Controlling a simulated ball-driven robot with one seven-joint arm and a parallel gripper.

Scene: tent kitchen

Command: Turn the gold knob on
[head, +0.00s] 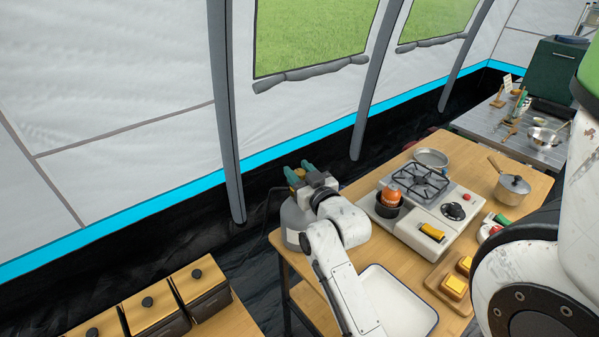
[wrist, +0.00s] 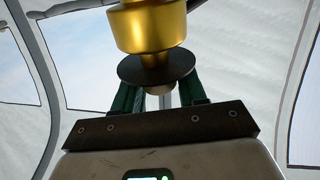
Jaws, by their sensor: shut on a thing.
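The gold knob (wrist: 150,25) fills the top middle of the wrist view, with a dark disc (wrist: 155,70) just below it. My gripper's green fingers rise on both sides of the disc, and their tips are hidden behind it. In the head view my gripper (head: 300,174) is at the left end of the table, above a grey rounded tank (head: 296,217). A small yellow-gold spot shows between its green fingers. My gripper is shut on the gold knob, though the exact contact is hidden.
The wooden table (head: 400,160) holds a stove (head: 448,215) with an orange item in a dark cup (head: 389,203), a pot (head: 512,187) and a white tray (head: 400,300). Dark boxes (head: 155,308) stand at lower left. The tent wall is close behind my gripper.

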